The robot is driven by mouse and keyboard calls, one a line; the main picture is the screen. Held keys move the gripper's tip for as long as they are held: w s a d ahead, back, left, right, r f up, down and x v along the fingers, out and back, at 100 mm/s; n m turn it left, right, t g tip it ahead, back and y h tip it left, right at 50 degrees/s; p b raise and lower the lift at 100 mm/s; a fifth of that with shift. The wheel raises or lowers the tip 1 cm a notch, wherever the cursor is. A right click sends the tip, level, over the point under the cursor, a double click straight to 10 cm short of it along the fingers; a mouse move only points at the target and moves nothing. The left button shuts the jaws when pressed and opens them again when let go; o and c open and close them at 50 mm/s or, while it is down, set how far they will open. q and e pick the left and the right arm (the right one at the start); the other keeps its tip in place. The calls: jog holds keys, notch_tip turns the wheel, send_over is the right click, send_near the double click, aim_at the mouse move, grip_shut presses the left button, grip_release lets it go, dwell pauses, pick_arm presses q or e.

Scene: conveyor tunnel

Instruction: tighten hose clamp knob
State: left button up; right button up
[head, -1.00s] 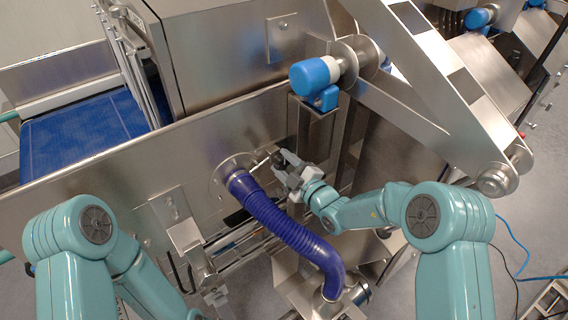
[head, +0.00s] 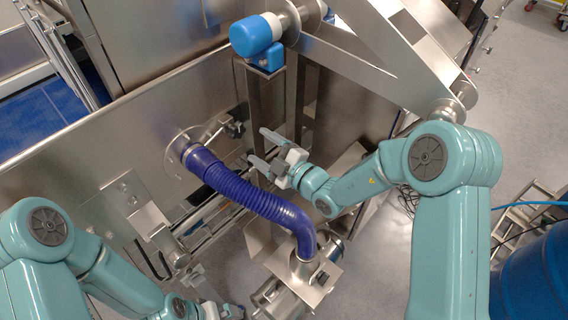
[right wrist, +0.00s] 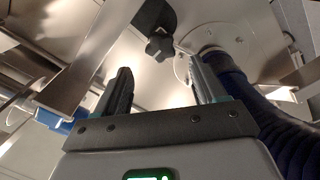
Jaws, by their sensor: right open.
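A dark clamp knob (head: 236,128) sits on the steel panel by the round port where the ribbed purple hose (head: 243,192) joins. In the right wrist view the black star-shaped knob (right wrist: 159,47) lies beyond my fingertips, roughly between them. My right gripper (head: 257,147) is open and empty, to the right of the knob and apart from it; its two fingers also show in the right wrist view (right wrist: 158,75). The hose (right wrist: 232,75) is right of the fingers there. My left gripper (head: 205,310) is low at the bottom edge, partly cut off, its jaws unclear.
A blue-capped motor (head: 256,36) stands on a post above my right gripper. The hose bends down to a steel outlet (head: 308,278). A bracket (head: 140,205) juts from the panel at left. A blue barrel (head: 535,275) and a small step (head: 522,208) are at right.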

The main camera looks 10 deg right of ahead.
jog(key=v, duration=0.7)
jog(key=shift+s+d+b, duration=0.15)
jog(key=shift+d+b, duration=0.1)
jog(key=shift+b, duration=0.15)
